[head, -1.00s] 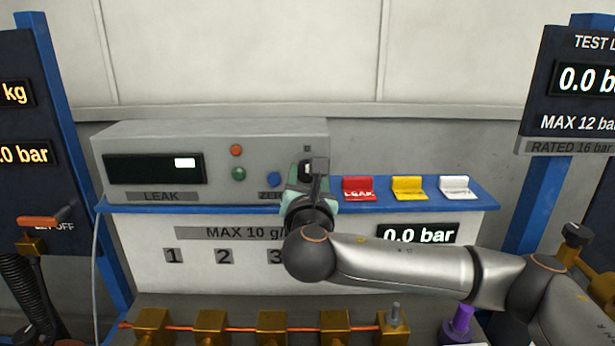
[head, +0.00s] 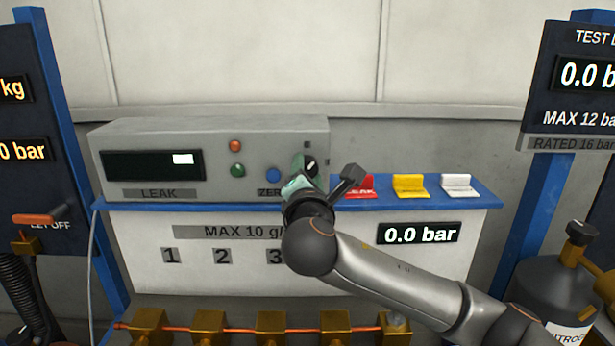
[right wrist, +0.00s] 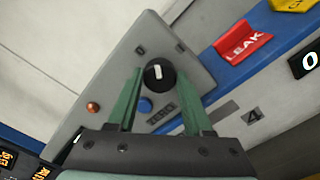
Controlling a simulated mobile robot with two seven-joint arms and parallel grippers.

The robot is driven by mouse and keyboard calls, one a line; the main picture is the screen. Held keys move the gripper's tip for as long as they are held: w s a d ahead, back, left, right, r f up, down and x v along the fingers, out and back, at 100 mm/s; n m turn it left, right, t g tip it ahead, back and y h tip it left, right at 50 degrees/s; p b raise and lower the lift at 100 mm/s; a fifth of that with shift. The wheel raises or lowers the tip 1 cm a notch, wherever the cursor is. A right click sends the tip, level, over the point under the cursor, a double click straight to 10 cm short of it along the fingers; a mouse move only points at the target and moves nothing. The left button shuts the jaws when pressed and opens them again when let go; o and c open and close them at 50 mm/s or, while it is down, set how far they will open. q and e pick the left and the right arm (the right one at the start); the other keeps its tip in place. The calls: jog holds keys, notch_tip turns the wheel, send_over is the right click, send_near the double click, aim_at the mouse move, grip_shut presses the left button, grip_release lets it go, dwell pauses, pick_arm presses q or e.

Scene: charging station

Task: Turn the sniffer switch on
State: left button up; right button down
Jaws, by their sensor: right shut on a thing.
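The switch is a round black knob (head: 311,166) with a white pointer mark, on the right end of the grey leak box (head: 270,135). In the right wrist view the knob (right wrist: 159,74) sits between the green fingers, its mark pointing up the picture between two small dark labels. My right gripper (head: 306,178) is at the box front, rolled to the right, and shut on the knob. In the head view its fingers partly cover the knob. My left gripper is not in view.
A blue button (head: 273,176), a green button (head: 238,170) and an orange lamp (head: 236,146) are left of the knob. Red (head: 368,184), yellow (head: 409,186) and white (head: 457,186) flaps stand on the blue shelf to the right. Brass valves (head: 272,327) line the front.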

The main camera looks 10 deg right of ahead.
jog(key=m, duration=0.5)
jog(key=shift+f+m+b, duration=0.15)
jog(key=shift+m+b, duration=0.15)
jog(key=shift+b, duration=0.1)
jog(key=m, duration=0.4)
jog(key=shift+m, duration=0.4)
jog(key=shift+c, duration=1.5)
grip_release()
jog(key=s+a+b, duration=0.2)
jog(key=s, duration=1)
jog(key=shift+s+a, duration=0.15)
jog(key=shift+a, duration=0.1)
